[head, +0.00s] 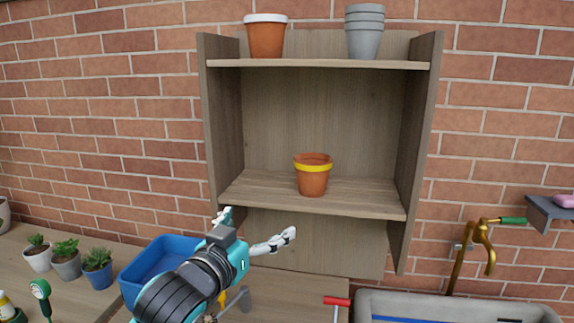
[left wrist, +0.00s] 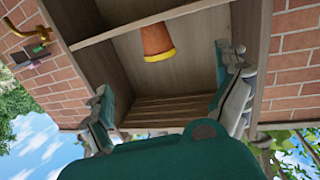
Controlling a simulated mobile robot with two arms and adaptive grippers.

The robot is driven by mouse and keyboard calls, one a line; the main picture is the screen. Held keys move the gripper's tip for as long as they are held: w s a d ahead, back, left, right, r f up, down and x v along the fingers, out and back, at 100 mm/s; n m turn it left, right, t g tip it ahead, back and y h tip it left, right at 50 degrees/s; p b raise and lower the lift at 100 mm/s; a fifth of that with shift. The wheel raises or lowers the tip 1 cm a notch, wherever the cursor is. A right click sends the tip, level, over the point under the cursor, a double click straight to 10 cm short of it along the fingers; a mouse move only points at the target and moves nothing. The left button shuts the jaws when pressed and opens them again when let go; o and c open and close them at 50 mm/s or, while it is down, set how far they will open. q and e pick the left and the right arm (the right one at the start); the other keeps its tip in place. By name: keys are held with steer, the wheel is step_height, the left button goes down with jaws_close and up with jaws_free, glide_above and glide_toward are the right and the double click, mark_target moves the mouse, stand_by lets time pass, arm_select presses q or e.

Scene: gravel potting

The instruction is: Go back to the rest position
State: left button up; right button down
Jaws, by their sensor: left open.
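My left gripper (head: 258,227) is open and empty, its fingers spread apart, in front of the lower left part of the wooden shelf unit (head: 423,110). In the left wrist view the open fingers (left wrist: 168,88) show on both sides with nothing between them. A terracotta pot with a yellow rim (head: 312,180) stands upright on the lower shelf, apart from the gripper. It appears upside down in the left wrist view (left wrist: 157,40). My right gripper is not in view.
A blue bin (head: 135,272) is partly hidden behind my left arm. Small potted plants (head: 66,260) stand at the left. A white-rimmed pot (head: 266,38) and stacked grey pots (head: 365,35) sit on top. A sink (head: 460,303) and brass tap (head: 482,240) are at right.

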arm_select(q)
steer(key=s+a+f+n+g+y, duration=0.1)
steer(key=s+a+f+g, duration=0.15)
steer(key=f, duration=0.55)
steer(key=s+a+f+g+y, duration=0.15)
steer(key=s+f, duration=0.25)
steer(key=f, duration=0.4)
steer(key=s+a+f+n+g+y, duration=0.1)
steer(key=s+a+f+g+y, duration=0.15)
steer(key=f, duration=0.55)
steer(key=s+a+f+g+y, duration=0.1)
steer(key=s+a+f+g, duration=0.25)
steer(key=s+f, duration=0.55)
steer(key=s+a+f+g+y, duration=0.15)
steer(key=s+a+f, duration=0.4)
steer(key=s, duration=0.75)
step_height(320, 180, down, 28)
steer(key=s+g, duration=0.2)
steer(key=s+a+f+g, duration=0.1)
steer(key=s+a+f, duration=0.1)
steer(key=s+f, duration=1.1)
steer(key=s, duration=0.2)
steer(key=shift+s+f+h, duration=0.3)
steer(key=shift+s+h, duration=0.05)
steer(key=shift+a, duration=0.1)
